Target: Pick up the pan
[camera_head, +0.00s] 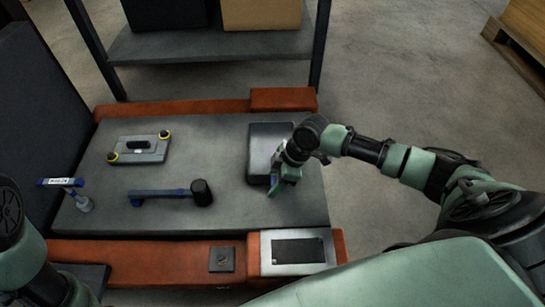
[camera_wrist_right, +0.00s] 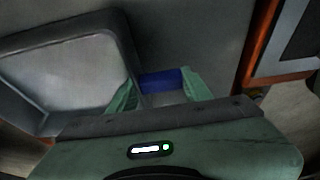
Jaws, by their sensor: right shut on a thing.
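The pan (camera_head: 258,142) is a shallow dark grey rectangular tray with a raised rim, lying on the right part of the grey work surface. In the right wrist view the pan (camera_wrist_right: 75,75) fills the left side. My right gripper (camera_head: 277,184) is at the pan's near right edge, pointing down. The exact contact is partly hidden. My left gripper is out of view.
On the surface lie a mallet (camera_head: 201,192), a grey plate with yellow-ringed knobs (camera_head: 140,150) and a blue-topped labelled tool (camera_head: 62,182). Orange beams (camera_head: 180,107) border the surface. A shelf (camera_head: 210,45) with boxes stands behind. Floor is free at the right.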

